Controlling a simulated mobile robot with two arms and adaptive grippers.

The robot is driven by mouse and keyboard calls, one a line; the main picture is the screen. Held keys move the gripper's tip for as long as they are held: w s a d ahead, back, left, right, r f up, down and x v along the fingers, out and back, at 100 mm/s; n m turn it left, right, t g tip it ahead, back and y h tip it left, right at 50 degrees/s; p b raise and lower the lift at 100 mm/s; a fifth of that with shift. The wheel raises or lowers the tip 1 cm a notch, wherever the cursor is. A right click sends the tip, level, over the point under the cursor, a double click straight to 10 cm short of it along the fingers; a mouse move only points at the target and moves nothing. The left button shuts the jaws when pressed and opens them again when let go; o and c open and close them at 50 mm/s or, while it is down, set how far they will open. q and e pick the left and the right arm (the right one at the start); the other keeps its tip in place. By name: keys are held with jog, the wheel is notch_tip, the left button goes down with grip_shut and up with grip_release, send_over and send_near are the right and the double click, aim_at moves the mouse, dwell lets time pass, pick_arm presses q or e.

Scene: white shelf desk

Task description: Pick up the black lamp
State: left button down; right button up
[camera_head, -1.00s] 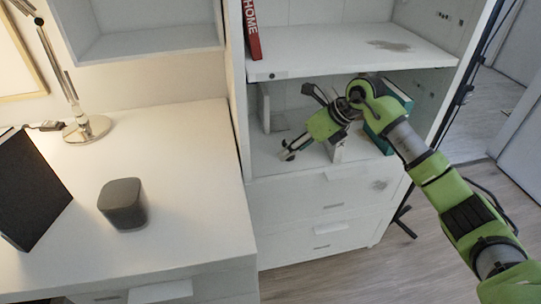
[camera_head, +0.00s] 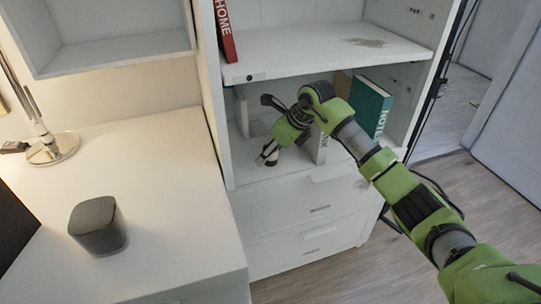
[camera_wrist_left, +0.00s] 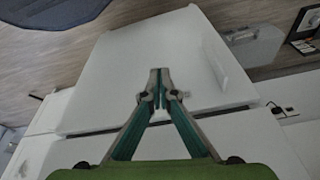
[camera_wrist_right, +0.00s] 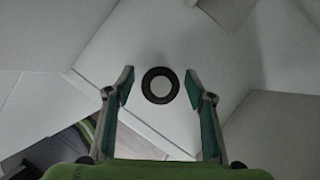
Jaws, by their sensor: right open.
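My right gripper (camera_head: 268,152) is in the lower opening of the white shelf unit, pointing down and left. In the right wrist view its fingers (camera_wrist_right: 160,88) are open and apart. A round black ring with a pale centre (camera_wrist_right: 148,86) shows between the fingertips; it may be the black lamp seen end-on. Gaps show on both sides of it, and I cannot tell its depth.
A chrome lamp (camera_head: 53,148) and a dark grey speaker (camera_head: 98,226) stand on the white desk (camera_head: 160,165). A green notebook (camera_head: 371,106) stands in the shelf beside my right arm. A red book (camera_head: 225,32) is on the board (camera_head: 300,57) above.

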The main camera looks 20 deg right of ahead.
jog(key=c, duration=1.3)
jog(key=shift+r, duration=0.1)
